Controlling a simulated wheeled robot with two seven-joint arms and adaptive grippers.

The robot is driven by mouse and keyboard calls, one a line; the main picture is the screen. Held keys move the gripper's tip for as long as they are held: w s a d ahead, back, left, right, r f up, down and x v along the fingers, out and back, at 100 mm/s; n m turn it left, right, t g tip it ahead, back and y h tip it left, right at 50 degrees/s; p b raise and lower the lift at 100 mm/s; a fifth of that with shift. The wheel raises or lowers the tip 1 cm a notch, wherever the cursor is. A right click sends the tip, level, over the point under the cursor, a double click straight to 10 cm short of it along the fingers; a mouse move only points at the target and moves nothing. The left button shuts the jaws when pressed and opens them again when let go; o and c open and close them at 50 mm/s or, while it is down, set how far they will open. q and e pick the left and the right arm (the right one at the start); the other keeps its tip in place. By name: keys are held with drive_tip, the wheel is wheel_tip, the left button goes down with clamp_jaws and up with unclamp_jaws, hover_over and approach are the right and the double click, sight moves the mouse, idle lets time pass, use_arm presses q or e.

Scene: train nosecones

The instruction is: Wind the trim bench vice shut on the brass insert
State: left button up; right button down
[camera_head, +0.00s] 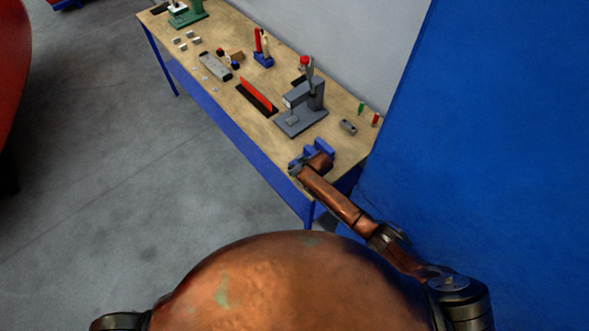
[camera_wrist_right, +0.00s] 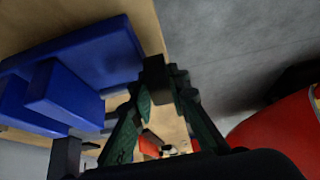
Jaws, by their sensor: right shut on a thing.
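The blue bench vice (camera_head: 320,147) sits at the near right corner of the workbench, partly hidden by my right arm. It fills the left of the right wrist view as blue blocks (camera_wrist_right: 105,55). My right gripper (camera_head: 295,166) is beside the vice at the bench's front edge. In the wrist view its green fingers (camera_wrist_right: 160,84) close on a small dark piece (camera_wrist_right: 155,72), which looks like the end of the vice handle. I cannot make out the brass insert or how far apart the jaws are. My left gripper is out of view.
The wooden workbench (camera_head: 225,95) bears a grey press (camera_head: 303,105), a red-and-black strip (camera_head: 257,95), a grey block (camera_head: 348,127) and several small parts. A blue wall (camera_head: 480,120) stands close on the right. Grey floor (camera_head: 110,160) is open to the left.

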drive_tip(key=shift+t+y, duration=0.3)
drive_tip(key=shift+t, duration=0.1)
drive_tip(key=c, duration=1.8)
unclamp_jaws()
drive_tip(key=shift+c, duration=0.2)
drive_tip(key=v, duration=1.2)
drive_tip(key=shift+d+f, duration=0.1)
